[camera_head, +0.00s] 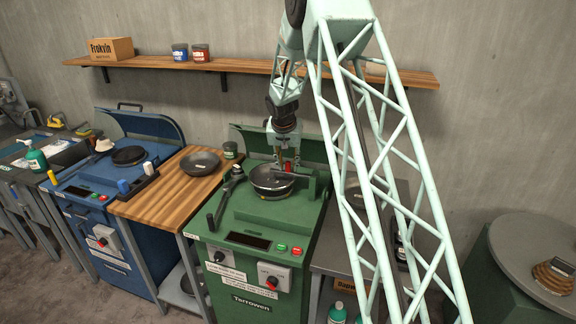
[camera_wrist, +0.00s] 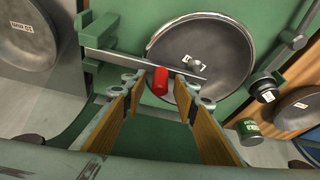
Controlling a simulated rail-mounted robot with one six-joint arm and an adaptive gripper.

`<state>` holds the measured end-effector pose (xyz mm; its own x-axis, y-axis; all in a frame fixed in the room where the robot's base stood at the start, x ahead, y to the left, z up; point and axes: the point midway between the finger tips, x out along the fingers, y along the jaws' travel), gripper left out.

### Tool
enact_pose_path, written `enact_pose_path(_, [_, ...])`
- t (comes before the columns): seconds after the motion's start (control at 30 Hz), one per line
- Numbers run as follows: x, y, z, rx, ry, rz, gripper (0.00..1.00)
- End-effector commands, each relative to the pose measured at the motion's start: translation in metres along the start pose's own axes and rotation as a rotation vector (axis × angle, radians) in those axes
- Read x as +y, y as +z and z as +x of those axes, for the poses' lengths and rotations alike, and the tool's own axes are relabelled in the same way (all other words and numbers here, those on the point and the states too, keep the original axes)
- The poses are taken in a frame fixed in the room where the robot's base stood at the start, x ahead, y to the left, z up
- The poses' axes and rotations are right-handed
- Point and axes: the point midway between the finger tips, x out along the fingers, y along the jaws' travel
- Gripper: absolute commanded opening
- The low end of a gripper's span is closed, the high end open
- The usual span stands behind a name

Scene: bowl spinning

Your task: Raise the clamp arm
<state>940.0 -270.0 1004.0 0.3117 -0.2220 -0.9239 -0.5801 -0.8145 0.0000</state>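The clamp arm (camera_wrist: 118,58) is a flat grey bar reaching across a dark metal bowl (camera_wrist: 205,45) on the green machine. It has a red grip (camera_wrist: 160,82). In the head view the clamp arm (camera_head: 299,175) lies low over the bowl (camera_head: 268,188), and the red grip (camera_head: 289,167) shows just below my gripper (camera_head: 284,163). In the wrist view my gripper (camera_wrist: 158,84) is open, its orange-padded fingers spread on either side of the red grip. A gap shows between the grip and each finger; I cannot tell how deep the grip sits between them.
The green machine (camera_head: 245,281) has a raised lid (camera_head: 315,150) behind the bowl. A wooden table (camera_head: 163,201) with another bowl (camera_head: 200,162) stands to the left, beside a blue machine (camera_head: 85,215). A wall shelf (camera_head: 235,66) runs behind my arm.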

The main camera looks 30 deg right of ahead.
Motion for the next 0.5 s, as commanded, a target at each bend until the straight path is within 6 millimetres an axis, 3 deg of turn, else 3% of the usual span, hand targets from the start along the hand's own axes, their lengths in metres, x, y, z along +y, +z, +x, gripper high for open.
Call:
enact_pose_path(0.1, [0.0001, 0.0, -0.0001, 0.0, 0.0, 0.0, 0.27])
enact_pose_path(0.4, [0.0, 0.0, -0.0002, 0.0, 0.0, 0.0, 0.0])
enact_pose_path(0.5, [0.0, 0.0, -0.0002, 0.0, 0.0, 0.0, 0.0])
